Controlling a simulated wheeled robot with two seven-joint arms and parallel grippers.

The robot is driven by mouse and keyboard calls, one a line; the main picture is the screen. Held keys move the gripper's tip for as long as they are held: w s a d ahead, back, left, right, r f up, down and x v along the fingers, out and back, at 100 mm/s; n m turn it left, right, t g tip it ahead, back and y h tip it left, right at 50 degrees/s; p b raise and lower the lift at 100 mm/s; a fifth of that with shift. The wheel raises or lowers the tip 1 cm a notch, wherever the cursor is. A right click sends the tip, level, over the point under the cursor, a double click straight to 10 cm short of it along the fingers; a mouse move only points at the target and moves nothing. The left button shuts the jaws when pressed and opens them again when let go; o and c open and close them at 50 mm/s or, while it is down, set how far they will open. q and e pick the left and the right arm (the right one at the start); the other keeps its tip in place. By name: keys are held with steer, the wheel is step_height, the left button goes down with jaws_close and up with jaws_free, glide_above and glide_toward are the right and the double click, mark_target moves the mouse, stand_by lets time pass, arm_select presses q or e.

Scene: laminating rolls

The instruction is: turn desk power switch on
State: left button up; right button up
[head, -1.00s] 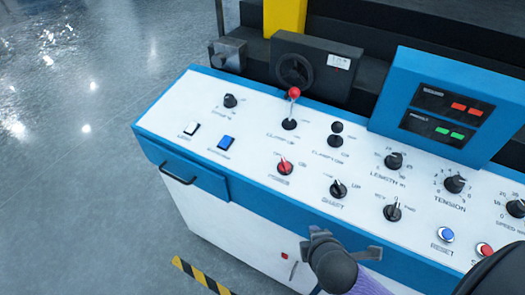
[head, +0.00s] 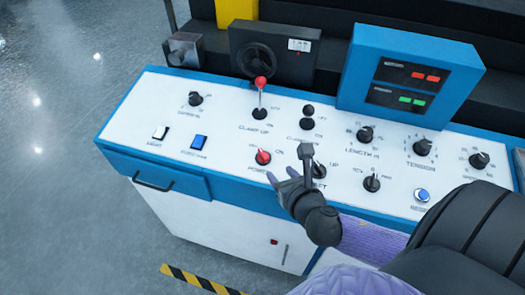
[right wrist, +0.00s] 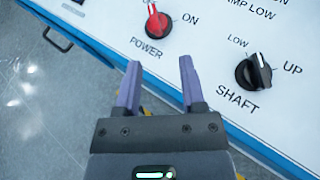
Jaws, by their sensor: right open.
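The red power switch (head: 263,157) is a rotary knob on the white control panel, with POWER and ON printed beside it. It also shows at the top of the right wrist view (right wrist: 157,24), above the fingertips. My right gripper (head: 291,165) is over the panel's front part, just right of the red switch. In the right wrist view its two fingers (right wrist: 160,78) stand apart with nothing between them, and the switch lies beyond them, not touched. My left gripper is not in view.
The black shaft knob (right wrist: 254,72) is right of my fingers. A red-tipped clamp lever (head: 261,95) stands behind the power switch. A blue display box (head: 410,80) rises at the back.

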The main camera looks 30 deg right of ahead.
mark_target(263, 154)
steer(key=shift+w+r+n+y, duration=0.25)
steer(key=shift+r+n+y, duration=0.05)
steer(key=shift+n, duration=0.8)
steer(key=shift+w+f+n+t, duration=0.1)
steer(key=shift+w+n+t, duration=0.2)
steer(key=shift+w, duration=0.05)
steer(key=b+x, duration=0.2)
steer(key=x, duration=0.7)
steer(key=shift+w+b, duration=0.1)
steer(key=shift+b, duration=0.3)
steer(key=shift+c, duration=0.4)
jaws_close()
